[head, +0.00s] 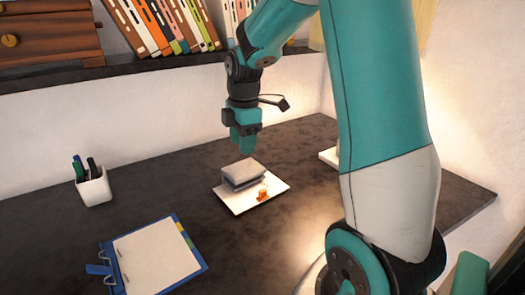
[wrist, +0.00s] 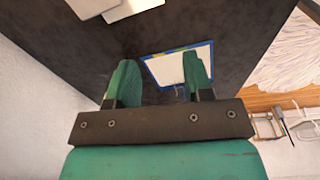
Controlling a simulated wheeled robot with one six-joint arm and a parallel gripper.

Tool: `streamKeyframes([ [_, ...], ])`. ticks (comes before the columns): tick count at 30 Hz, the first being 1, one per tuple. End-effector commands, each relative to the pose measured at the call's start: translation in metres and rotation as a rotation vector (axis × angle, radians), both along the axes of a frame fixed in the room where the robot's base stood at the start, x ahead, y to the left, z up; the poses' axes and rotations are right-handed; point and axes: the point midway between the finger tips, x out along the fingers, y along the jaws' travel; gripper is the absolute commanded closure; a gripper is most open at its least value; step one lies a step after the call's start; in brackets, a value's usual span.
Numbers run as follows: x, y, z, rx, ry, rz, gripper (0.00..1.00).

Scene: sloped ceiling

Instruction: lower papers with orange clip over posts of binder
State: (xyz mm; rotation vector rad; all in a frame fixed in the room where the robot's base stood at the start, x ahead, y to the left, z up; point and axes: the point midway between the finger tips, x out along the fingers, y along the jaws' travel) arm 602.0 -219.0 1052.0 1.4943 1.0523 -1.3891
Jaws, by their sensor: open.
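A small stack of white papers (head: 236,202) lies flat on the dark desk in the head view. An orange clip (head: 263,192) sits on its right part, and a grey block (head: 243,173) rests on its back part. The blue binder (head: 203,262) lies open at the front left, with white sheets in it and a blue lever at its left edge; its posts are too small to tell clearly. The binder also shows in the wrist view (wrist: 182,68), beyond the fingers. My gripper (head: 245,145) is open and empty, above and apart from the papers; its two green fingers show in the wrist view (wrist: 160,75).
A white pen cup (head: 94,187) stands at the back left by the wall. A shelf (head: 150,68) with books and a wooden chest (head: 45,32) is above the desk. Bare desk lies between cup, binder and papers. A white object (head: 329,156) is partly hidden behind my arm.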

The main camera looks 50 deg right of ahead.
Motion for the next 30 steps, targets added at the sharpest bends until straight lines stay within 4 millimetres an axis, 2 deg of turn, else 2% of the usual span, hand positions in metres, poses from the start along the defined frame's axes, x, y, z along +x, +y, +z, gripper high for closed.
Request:
streamKeyframes([
  [1, 0.003, -0.025, -0.015, -0.015, 0.013, 0.029, 0.53],
  [3, 0.004, -0.049, -0.024, -0.030, 0.024, 0.076, 0.53],
  [7, 0.003, -0.073, -0.033, -0.044, 0.038, 0.127, 0.53],
  [11, 0.002, -0.077, -0.044, -0.045, 0.043, 0.140, 0.53],
  [14, 0.002, -0.076, -0.059, -0.044, 0.043, 0.140, 0.53],
  [30, 0.002, -0.076, -0.169, -0.043, 0.043, 0.140, 0.53],
])
